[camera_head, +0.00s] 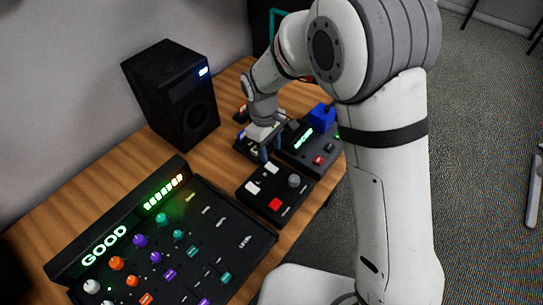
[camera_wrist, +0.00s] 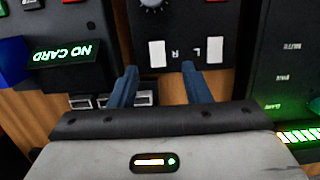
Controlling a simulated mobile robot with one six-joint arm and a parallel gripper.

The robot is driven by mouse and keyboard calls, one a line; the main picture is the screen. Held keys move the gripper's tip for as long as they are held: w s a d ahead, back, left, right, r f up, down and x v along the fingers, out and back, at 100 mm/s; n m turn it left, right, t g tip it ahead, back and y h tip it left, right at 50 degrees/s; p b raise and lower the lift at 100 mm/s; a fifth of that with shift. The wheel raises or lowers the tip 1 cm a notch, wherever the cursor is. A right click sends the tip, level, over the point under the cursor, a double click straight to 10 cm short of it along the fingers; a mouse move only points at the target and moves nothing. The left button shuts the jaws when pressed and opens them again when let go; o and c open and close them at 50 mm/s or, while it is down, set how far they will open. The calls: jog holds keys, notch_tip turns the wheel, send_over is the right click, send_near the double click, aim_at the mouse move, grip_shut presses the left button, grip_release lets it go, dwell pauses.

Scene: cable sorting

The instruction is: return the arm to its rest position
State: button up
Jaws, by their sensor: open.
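My gripper (camera_head: 262,152) is low over the wooden table, between the small black box and the device with the lit display. In the wrist view, its two blue fingers (camera_wrist: 160,82) are apart with nothing between them. The fingertips point toward the small black box (camera_wrist: 178,22), with its two white pieces marked R and L. I cannot tell how high the fingertips are above the table. My white arm reaches in from the right of the head view and bends down over the table.
A black speaker (camera_head: 172,95) stands at the back. A mixer (camera_head: 190,250) with coloured knobs and a lit GOOD display fills the front left. A device reading NO CARD (camera_wrist: 62,54) has a blue block (camera_head: 322,115) on it. Connector ports (camera_wrist: 112,100) lie beside the fingers.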

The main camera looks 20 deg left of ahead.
jog(key=shift+r, duration=0.25)
dwell(0.3)
jog(key=s+d+r+m+t+y, duration=0.1)
jog(key=d+r+m, duration=0.2)
jog(key=d+r, duration=0.4)
jog(key=s+d+r+m, duration=0.1)
jog(key=d+r+m, duration=0.25)
jog(key=d, duration=0.55)
jog(key=s+d+r+m+t, duration=0.1)
jog(key=s+d+r+m, duration=0.1)
jog(key=s+d, duration=0.4)
jog(key=s+d+r+m+t, duration=0.1)
jog(key=s+d+r+m, duration=0.2)
jog(key=s+d+m, duration=0.2)
jog(key=d, duration=0.2)
jog(key=shift+s+d+r, duration=0.2)
jog(key=shift+s+d, duration=0.1)
jog(key=shift+s, duration=0.1)
jog(key=shift+c, duration=0.8)
